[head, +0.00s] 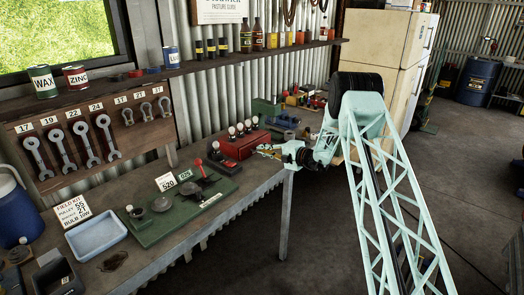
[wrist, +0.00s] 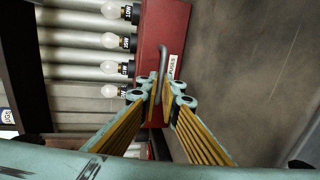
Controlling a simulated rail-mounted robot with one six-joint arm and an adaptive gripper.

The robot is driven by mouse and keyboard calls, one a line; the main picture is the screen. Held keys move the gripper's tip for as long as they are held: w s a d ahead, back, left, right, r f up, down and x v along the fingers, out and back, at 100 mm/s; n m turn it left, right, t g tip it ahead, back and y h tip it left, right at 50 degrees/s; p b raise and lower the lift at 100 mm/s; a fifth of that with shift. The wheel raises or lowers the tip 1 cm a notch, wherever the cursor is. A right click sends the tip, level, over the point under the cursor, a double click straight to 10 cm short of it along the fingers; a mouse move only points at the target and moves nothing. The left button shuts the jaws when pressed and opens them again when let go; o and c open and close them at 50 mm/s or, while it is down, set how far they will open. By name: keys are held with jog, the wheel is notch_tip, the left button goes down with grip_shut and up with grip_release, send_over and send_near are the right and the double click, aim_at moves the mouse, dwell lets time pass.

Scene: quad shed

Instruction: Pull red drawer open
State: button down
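The red drawer unit (head: 240,146) sits on the workbench with light bulbs along its top. In the wrist view its red front (wrist: 172,25) carries a grey bar handle (wrist: 164,60) and a white label. My gripper (head: 268,150) is at the front of the unit. In the wrist view its two yellow-padded fingers (wrist: 161,90) stand on either side of the handle. A narrow gap shows between the fingers, with red surface visible in it beside the handle. The drawer looks flush with the unit. The handle's lower end is partly hidden by the fingers.
The workbench (head: 165,235) holds a green board (head: 180,205) with a red lever and a blue tray (head: 95,235) to the left. Green toolboxes (head: 270,108) stand behind the drawer unit. The floor (head: 330,230) before the bench is clear.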

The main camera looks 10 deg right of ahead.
jog(key=v, duration=0.3)
jog(key=f+p+v, duration=0.1)
jog(key=v, duration=0.3)
jog(key=f+v, duration=0.1)
jog(key=v, duration=0.3)
jog(key=shift+s+d+f, duration=0.1)
jog(key=shift+s+d, duration=0.25)
jog(key=shift+d, duration=0.05)
jog(key=c, duration=2.9)
grip_release()
jog(key=shift+o, duration=0.2)
jog(key=shift+s+d, duration=0.1)
jog(key=v, duration=1.1)
jog(key=shift+s+d, duration=0.2)
jog(key=shift+r, duration=0.2)
